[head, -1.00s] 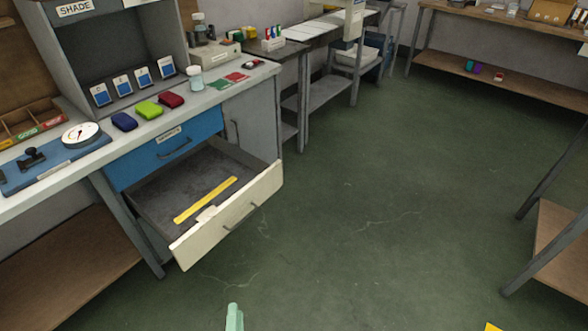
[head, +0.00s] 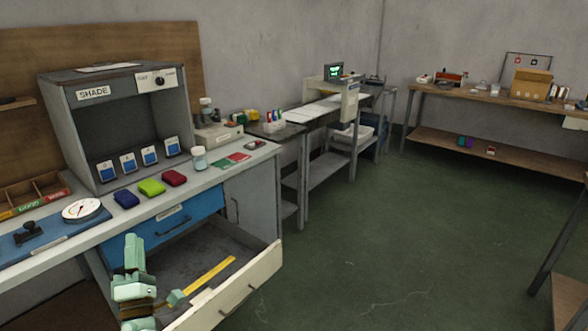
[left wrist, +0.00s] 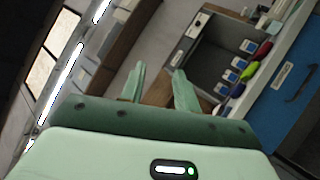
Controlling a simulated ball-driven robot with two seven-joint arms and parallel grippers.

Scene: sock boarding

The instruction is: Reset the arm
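My left gripper (head: 134,250) is raised at the lower left of the head view, with its fingers pointing up. It appears in front of the left part of the open drawer (head: 237,285). In the left wrist view its two pale green fingers (left wrist: 159,76) stand apart with nothing held between them. My right gripper is not in view. The drawer is pulled out below a blue drawer (head: 172,226) and holds a yellow strip (head: 210,279). My arm hides part of the drawer's left side.
The bench above the drawers carries a shade box (head: 125,120), blue, green (head: 151,187) and red pouches, a dial (head: 81,209) and a white-lidded jar (head: 199,158). A shelf table (head: 475,99) stands at the far right. The green floor (head: 400,235) in the middle is clear.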

